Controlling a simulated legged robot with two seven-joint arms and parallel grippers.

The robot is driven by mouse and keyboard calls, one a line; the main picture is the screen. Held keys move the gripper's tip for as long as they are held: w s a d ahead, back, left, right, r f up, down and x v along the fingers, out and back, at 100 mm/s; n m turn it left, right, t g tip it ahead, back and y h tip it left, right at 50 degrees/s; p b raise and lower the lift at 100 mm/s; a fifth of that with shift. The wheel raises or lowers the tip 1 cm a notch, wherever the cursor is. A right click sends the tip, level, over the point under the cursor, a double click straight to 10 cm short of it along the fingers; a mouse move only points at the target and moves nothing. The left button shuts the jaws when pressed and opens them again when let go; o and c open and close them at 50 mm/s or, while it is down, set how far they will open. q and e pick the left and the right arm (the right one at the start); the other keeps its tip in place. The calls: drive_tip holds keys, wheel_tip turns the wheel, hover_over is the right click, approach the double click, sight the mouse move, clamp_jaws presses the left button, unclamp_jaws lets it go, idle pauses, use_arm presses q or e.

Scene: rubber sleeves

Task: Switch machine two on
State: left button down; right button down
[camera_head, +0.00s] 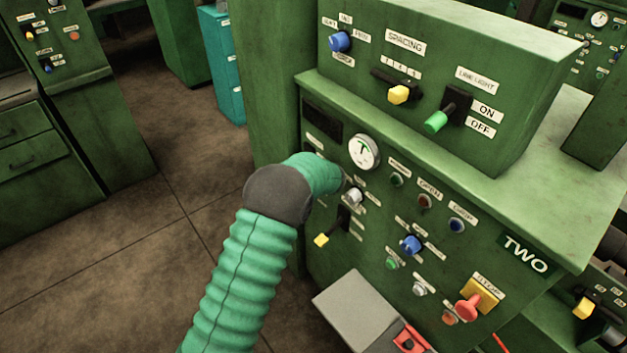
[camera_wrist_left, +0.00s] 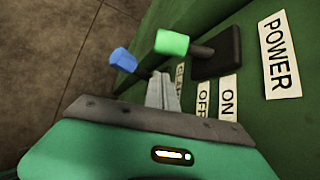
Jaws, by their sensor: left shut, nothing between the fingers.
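Machine two is a green cabinet with a "TWO" plate (camera_head: 527,253). My left arm wears a ribbed green sleeve and reaches the left part of its front. In the head view its gripper is mostly hidden behind the sleeve. In the left wrist view the left gripper (camera_wrist_left: 163,92) is shut and empty, its tips just below a green-handled lever (camera_wrist_left: 172,43). The lever sticks out from a black plate (camera_wrist_left: 217,53) near a "POWER" label (camera_wrist_left: 279,55), with "ON" (camera_wrist_left: 228,97) and "OFF" (camera_wrist_left: 203,98) labels below. I cannot tell which position it is in. My right gripper is out of view.
A blue-handled control (camera_wrist_left: 122,60) is close to the left fingers. The front also carries a gauge (camera_head: 364,152), a blue knob (camera_head: 411,245), a yellow lever (camera_head: 321,240) and a red stop button (camera_head: 467,308). A grey box (camera_head: 355,308) juts out below. The floor at left is clear.

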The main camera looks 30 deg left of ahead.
use_arm(q)
drive_tip(key=r, duration=0.1)
drive_tip(key=a, duration=0.1)
drive_tip(key=r, duration=0.1)
drive_tip(key=shift+s+a+r, duration=0.2)
drive_tip(key=shift+s+r, duration=0.05)
drive_tip(key=shift+r, duration=0.1)
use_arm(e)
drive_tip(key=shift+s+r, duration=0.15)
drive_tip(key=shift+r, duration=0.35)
